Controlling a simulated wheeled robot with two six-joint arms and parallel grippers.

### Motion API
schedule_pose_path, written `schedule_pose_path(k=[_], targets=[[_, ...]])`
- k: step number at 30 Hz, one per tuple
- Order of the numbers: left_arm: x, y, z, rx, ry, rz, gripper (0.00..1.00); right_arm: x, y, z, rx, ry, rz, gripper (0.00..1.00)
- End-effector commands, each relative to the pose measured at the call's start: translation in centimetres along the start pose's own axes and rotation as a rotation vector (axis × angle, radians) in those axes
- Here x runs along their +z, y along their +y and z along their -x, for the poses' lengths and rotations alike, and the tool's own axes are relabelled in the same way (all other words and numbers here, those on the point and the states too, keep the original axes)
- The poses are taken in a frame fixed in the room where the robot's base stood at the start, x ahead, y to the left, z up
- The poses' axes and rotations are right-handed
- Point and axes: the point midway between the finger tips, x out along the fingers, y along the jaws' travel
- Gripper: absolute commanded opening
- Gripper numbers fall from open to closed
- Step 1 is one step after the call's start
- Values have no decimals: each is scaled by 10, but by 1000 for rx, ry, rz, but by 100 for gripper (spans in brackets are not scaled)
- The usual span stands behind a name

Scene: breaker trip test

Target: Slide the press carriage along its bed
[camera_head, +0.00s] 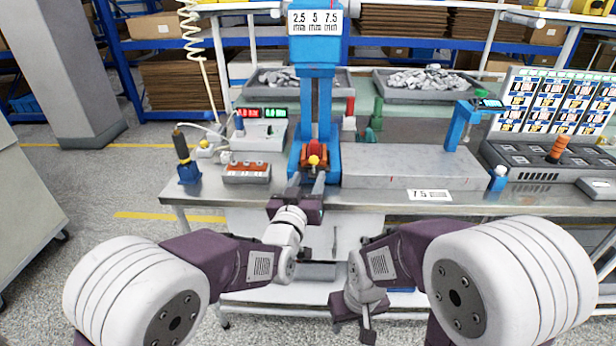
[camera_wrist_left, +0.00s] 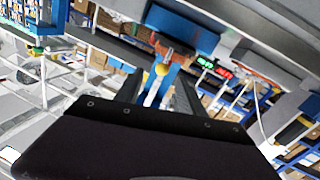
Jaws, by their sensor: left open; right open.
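The blue press (camera_head: 330,95) stands at the middle of the bench, with an upright column and a blue head marked 2.5, 5, 7.5. Low between its rails sits a red-orange block, seemingly the carriage (camera_head: 324,151), with a yellow knob (camera_head: 314,160) at its front. My left gripper (camera_head: 307,182) is open at the bench's front edge, just in front of the knob. In the left wrist view the knob (camera_wrist_left: 162,69) shows between and beyond the open fingers; contact cannot be told. My right gripper (camera_head: 352,328) is open and empty, low in front of the bench.
A small box with red buttons (camera_head: 246,173) and a blue holder with a dark-handled tool (camera_head: 187,160) stand left. A control panel (camera_head: 550,120) fills the right end.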

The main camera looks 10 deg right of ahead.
Motion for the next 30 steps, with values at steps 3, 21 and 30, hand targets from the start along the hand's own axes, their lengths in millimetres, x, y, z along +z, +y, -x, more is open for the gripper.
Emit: schedule_pose_path(k=[3,21,30], targets=[[-3,0,-3,-1,1,0,46,0,0,2,0,1,0,47],[-3,-2,-90,-3,1,0,46,0,0,4,0,0,0,47],[-2,-2,-91,-3,0,0,27,0,0,4,0,0,0,47]])
